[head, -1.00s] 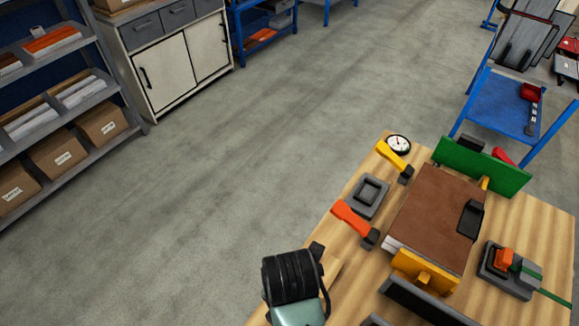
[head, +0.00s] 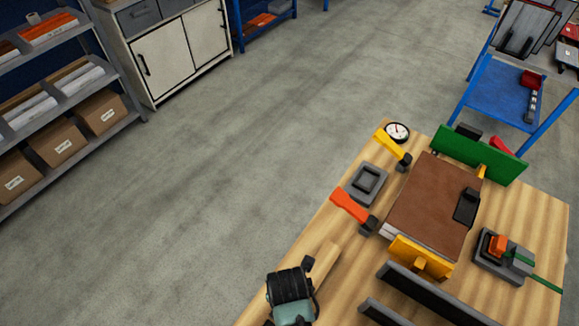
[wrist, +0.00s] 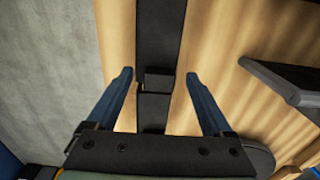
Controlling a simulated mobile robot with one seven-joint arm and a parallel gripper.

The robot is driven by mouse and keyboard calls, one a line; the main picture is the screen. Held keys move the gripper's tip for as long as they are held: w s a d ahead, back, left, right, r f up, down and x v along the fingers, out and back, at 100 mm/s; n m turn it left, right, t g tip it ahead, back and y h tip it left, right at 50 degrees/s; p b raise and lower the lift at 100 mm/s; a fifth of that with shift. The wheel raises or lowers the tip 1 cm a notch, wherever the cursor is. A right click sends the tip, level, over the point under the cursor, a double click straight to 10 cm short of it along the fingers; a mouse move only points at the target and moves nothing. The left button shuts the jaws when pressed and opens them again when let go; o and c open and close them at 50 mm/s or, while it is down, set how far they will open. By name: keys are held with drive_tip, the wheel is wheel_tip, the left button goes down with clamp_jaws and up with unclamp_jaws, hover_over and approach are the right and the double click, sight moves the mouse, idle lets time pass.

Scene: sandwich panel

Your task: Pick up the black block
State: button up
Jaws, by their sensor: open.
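In the wrist view my gripper (wrist: 157,76) is open, with one blue finger on each side of a dark strip. A small black block (wrist: 158,80) shows on this strip, between the fingertips; the fingers appear apart from it. The strip (wrist: 160,30) runs along wood near the table's edge. In the head view my wrist hides the fingers and what lies under them. Another black block (head: 467,206) lies on the brown panel (head: 425,212), away from my gripper. I cannot tell from the views which block is meant.
The wooden table (head: 545,225) holds orange (head: 350,207) and yellow (head: 391,147) clamps, a grey tray (head: 366,185), a dial (head: 397,132), a green upright plate (head: 480,153) and a yellow bracket (head: 420,258). Dark bars (head: 440,293) lie near its front. Open floor is left.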

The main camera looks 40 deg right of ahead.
drive_tip(key=shift+f, duration=0.25)
drive_tip(key=c, duration=1.3)
clamp_jaws()
drive_tip(key=shift+r, duration=0.1)
